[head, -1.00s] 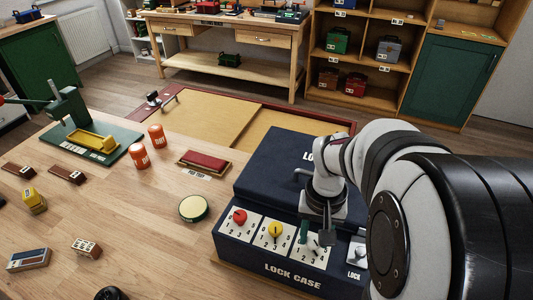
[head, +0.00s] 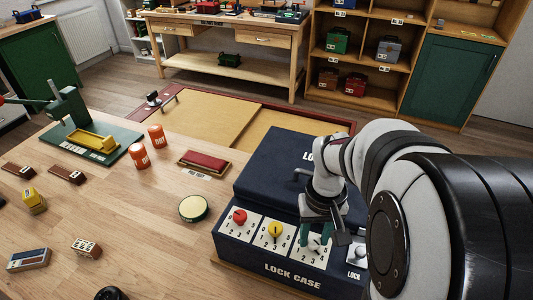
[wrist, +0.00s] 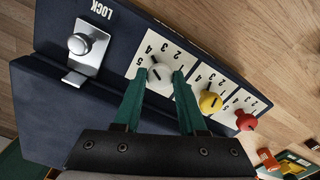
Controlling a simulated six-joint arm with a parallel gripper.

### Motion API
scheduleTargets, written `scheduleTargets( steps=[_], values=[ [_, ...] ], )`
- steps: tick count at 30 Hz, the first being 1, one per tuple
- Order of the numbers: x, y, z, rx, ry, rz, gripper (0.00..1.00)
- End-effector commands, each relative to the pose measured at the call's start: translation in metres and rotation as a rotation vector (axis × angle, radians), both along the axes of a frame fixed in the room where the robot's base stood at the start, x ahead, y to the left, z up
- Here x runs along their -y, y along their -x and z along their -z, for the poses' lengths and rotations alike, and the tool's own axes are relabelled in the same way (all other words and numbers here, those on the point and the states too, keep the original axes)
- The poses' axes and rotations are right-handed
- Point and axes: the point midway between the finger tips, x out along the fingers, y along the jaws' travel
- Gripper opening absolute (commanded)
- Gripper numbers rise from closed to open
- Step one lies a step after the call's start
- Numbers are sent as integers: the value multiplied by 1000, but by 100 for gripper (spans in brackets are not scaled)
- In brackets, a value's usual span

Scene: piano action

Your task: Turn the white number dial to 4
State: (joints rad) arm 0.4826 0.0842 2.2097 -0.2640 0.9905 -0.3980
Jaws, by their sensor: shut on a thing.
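The white number dial (wrist: 160,78) sits on a white number plate at the front of the dark blue lock case (head: 262,255). In the head view the white dial (head: 314,242) is partly hidden by my fingers. My gripper (wrist: 158,82) has its green fingers on either side of the dial, shut on it. A short dark mark shows on the dial's face in the wrist view, but I cannot tell surely which number it points to. My gripper also shows in the head view (head: 316,238), reaching down to the plate.
A yellow dial (head: 274,230) and a red dial (head: 239,216) stand left of the white one. A metal latch (wrist: 85,45) is on its other side. A round green-rimmed tin (head: 193,208) lies on the wooden table left of the case.

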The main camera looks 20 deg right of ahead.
Motion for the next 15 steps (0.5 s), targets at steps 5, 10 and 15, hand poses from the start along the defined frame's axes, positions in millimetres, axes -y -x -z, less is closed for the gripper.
scheduleTargets(
  steps=[5, 10, 15],
  values=[
    [1, -1, 0, 2, 3, -2, 57],
    [1, 0, 0, 2, 2, -1, 70],
    [0, 0, 0, 2, 2, 0, 70]
  ],
)
